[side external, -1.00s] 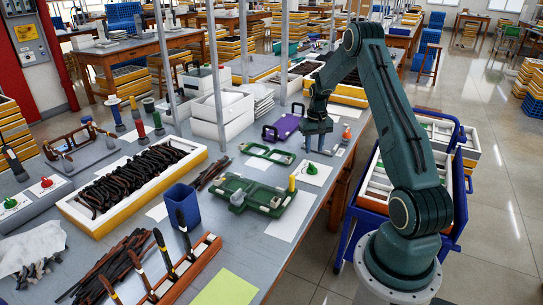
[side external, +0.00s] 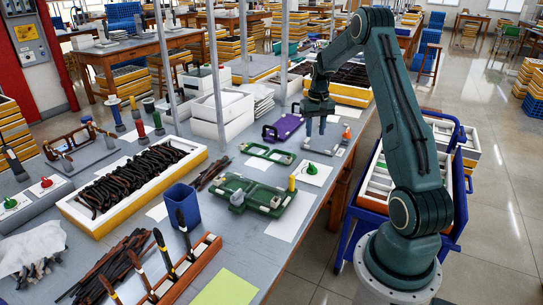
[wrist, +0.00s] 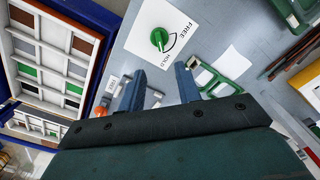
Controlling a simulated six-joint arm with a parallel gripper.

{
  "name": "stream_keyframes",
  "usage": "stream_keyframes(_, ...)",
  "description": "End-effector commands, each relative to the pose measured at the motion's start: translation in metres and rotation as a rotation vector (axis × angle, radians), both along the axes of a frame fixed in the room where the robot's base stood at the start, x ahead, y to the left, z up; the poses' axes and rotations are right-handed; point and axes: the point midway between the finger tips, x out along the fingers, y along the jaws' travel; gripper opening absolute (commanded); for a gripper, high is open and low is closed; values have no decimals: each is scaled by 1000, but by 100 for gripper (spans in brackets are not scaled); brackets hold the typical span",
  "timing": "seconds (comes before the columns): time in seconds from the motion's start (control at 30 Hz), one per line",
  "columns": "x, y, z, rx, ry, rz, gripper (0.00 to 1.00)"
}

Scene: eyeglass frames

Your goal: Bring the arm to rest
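My gripper (side external: 316,130) hangs over the bench near its right edge, fingers pointing down. In the wrist view my gripper (wrist: 159,82) has its two blue fingers apart with nothing between them. A green knob (side external: 311,169) on a white card sits on the bench nearer the camera than the gripper; the wrist view shows this knob (wrist: 159,39) with FREE and HOLD marks. A small green fixture (side external: 268,153) lies left of the gripper, and a larger green fixture (side external: 262,196) lies nearer the camera. The gripper appears clear of them all.
A long tray (side external: 195,147) of dark frame parts and a blue cup (side external: 182,207) are farther left. A blue cart (side external: 345,235) stands beside the bench.

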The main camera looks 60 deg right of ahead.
Motion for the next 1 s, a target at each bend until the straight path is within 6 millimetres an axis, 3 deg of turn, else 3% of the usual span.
stream_keyframes(0.17,7,14,16,-12,-10,25,34)
stream_keyframes(0.37,19,51,53,-41,-38,87,34)
stream_keyframes(0.67,26,131,117,-90,-97,211,34)
stream_keyframes(1.0,7,221,170,-135,-173,351,34)
